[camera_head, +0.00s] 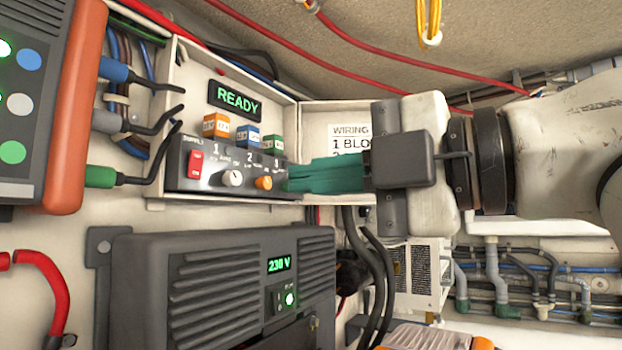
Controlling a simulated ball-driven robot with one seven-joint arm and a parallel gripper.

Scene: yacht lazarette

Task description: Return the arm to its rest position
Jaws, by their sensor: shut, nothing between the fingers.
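My arm reaches in from the right, and my gripper (290,180) has green fingers that are closed together with nothing held. The fingertips are at the right end of the dark control panel (225,182); I cannot tell whether they touch it. The panel carries a red switch (196,164), a white knob (232,178) and an orange knob (264,183). Orange, blue and green blocks (215,126) stand in a row on top of it. A display (235,97) above reads READY in green. My fingers and wrist hide part of the box behind them.
The panel sits in a shallow white box (180,62) with a wiring card (350,138), partly covered. A grey inverter (225,270) showing 230 V is below. An orange-edged tester (75,110) with plugged cables stands close at left. Red cables (400,65) cross above; black cables (375,270) hang below my gripper.

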